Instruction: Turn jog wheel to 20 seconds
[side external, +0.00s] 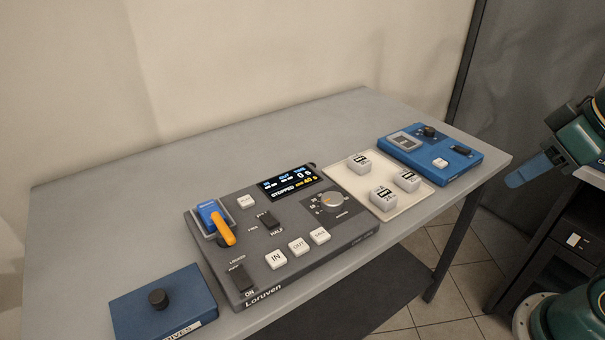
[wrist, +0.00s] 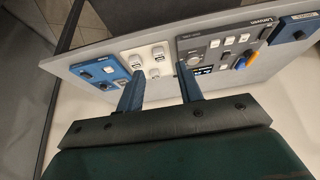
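The jog wheel (side external: 332,199) is a pale round knob on the right part of the dark grey Loruven console (side external: 290,230). Small marks surround it. The console's display (side external: 288,183) shows STOPPED with small figures that I cannot read surely. My gripper (side external: 530,171) is at the far right of the side view, off the table's right end and well apart from the wheel. In the wrist view my gripper (wrist: 160,88) has two blue fingers standing wide apart with nothing between them. The console (wrist: 228,48) shows beyond the fingers in that view, turned upside down.
A blue box with a knob (side external: 428,146) stands at the table's right end, and another blue box (side external: 165,302) at front left. An orange lever (side external: 222,227) rises from the console. The table's back left is clear.

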